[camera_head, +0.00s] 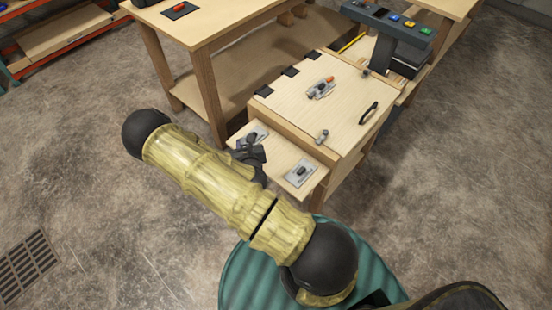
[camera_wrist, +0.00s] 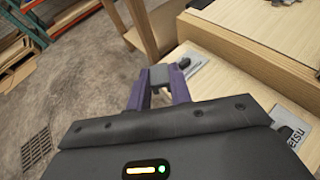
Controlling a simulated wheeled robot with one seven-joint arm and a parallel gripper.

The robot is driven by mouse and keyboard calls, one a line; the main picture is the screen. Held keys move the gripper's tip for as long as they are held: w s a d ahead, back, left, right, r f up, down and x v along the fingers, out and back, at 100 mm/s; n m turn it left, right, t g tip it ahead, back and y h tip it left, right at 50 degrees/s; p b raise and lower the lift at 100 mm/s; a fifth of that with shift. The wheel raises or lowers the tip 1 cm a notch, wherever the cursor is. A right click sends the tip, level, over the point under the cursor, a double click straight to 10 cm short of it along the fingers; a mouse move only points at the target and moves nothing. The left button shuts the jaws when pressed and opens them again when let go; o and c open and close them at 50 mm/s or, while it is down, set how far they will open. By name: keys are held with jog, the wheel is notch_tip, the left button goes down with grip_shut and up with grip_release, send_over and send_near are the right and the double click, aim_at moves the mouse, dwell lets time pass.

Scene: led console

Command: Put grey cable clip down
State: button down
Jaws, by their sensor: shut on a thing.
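The grey cable clip (camera_wrist: 158,75) shows in the wrist view as a small grey block between the two purple fingertips. My gripper (camera_wrist: 159,84) is shut on it. In the head view my gripper (camera_head: 254,152) is over the left part of a low wooden side shelf, close to a metal plate (camera_head: 262,131); my arm and gripper partly hide that area, and I cannot make out the clip there. The same plate (camera_wrist: 196,64) is just right of the fingers in the wrist view, with a small dark piece on it. I cannot tell the clip's height above the shelf.
A second plate (camera_head: 301,174) with a small dark piece lies on the shelf's right part. The wooden cabinet (camera_head: 290,100) with a black handle and a red-tipped latch rises behind. A workbench (camera_head: 200,30) stands further back. A console with coloured buttons (camera_head: 388,22) is at upper right.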

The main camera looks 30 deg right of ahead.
jog(key=w+d+f+m+g+h+b, duration=0.1)
jog(key=w+d+m+g+h+b, duration=0.15)
jog(key=d+m+h+b, duration=0.35)
jog(key=m+g+h+b, duration=0.3)
jog(key=m+g+b, duration=0.2)
jog(key=g+b, duration=0.1)
send_over(274, 157)
notch_tip(274, 157, down, 3)
jog(key=shift+a+r, duration=0.1)
jog(key=shift+s, duration=0.1)
notch_tip(274, 157, down, 6)
jog(key=shift+f+b, duration=0.15)
jog(key=shift+b, duration=0.35)
jog(key=shift+f, duration=0.1)
jog(key=shift+f, duration=1.8)
